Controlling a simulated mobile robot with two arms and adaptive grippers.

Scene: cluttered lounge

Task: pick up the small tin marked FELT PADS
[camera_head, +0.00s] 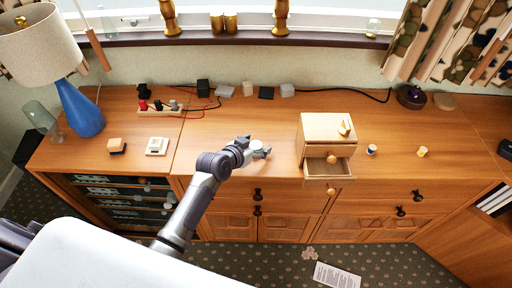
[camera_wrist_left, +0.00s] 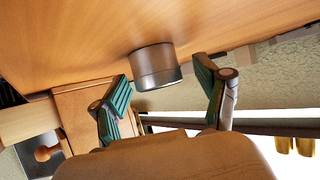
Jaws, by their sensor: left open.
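A small round tin (camera_head: 255,145) with a pale top stands on the wooden sideboard (camera_head: 225,110), left of the little drawer box. In the left wrist view it shows as a short brownish-grey cylinder (camera_wrist_left: 153,66) with a paler rim; I cannot read any marking on it. My left gripper (camera_head: 262,150) is right at the tin, partly covering it in the head view. In the left wrist view its two fingers (camera_wrist_left: 165,88) are spread apart, with the tin beyond and between their tips. I see no grip on it. My right gripper is not in view.
A small wooden drawer box (camera_head: 328,127), its drawer pulled out, stands just right of the gripper. A small white-and-blue item (camera_head: 372,150) and a yellow one (camera_head: 422,152) lie further right. A power strip (camera_head: 160,107) with cables and a blue lamp (camera_head: 78,108) are left.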

